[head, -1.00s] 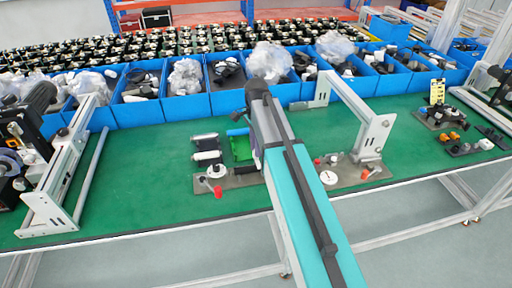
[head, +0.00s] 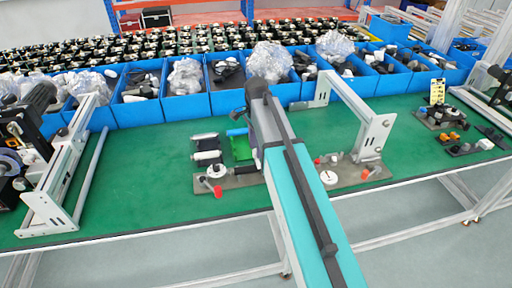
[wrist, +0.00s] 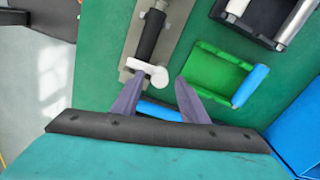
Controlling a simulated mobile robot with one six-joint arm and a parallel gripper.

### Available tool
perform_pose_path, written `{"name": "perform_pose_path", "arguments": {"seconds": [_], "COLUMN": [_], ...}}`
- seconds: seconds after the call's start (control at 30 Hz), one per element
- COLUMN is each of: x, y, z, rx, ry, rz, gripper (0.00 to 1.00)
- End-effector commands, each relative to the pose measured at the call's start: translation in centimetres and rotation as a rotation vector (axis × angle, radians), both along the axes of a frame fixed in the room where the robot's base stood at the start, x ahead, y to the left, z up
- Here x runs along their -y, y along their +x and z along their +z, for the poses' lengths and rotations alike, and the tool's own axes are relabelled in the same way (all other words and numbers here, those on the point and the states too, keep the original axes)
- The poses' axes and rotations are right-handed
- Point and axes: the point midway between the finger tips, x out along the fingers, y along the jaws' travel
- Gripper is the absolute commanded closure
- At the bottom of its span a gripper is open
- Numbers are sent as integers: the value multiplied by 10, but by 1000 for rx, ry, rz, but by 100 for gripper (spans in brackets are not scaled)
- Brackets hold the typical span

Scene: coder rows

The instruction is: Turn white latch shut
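The white latch (wrist: 147,70) shows in the wrist view at the near end of a dark cylinder on a grey plate (wrist: 128,70). Its rounded end lies between the tips of my gripper (wrist: 159,82). The two purple-grey fingers are apart, and the latch does not look gripped. I cannot tell whether either finger touches it. In the head view my teal arm reaches over the green table, and my fingertips and this latch are mostly hidden behind it.
A green tray with a blue edge (wrist: 212,75) lies right of my fingers in the wrist view. In the head view, a plate with a red-handled part (head: 217,190) lies left of my arm, and a grey frame (head: 372,135) stands right. Blue bins (head: 185,107) line the back.

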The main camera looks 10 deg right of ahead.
Motion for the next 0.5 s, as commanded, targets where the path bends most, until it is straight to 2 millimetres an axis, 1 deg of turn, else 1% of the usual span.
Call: {"name": "perform_pose_path", "arguments": {"seconds": [0.27,0.5], "x": [0,0], "y": [1,1], "z": [19,46], "rx": [2,3], "ry": [0,0], "rz": [0,0], "gripper": [60,60]}}
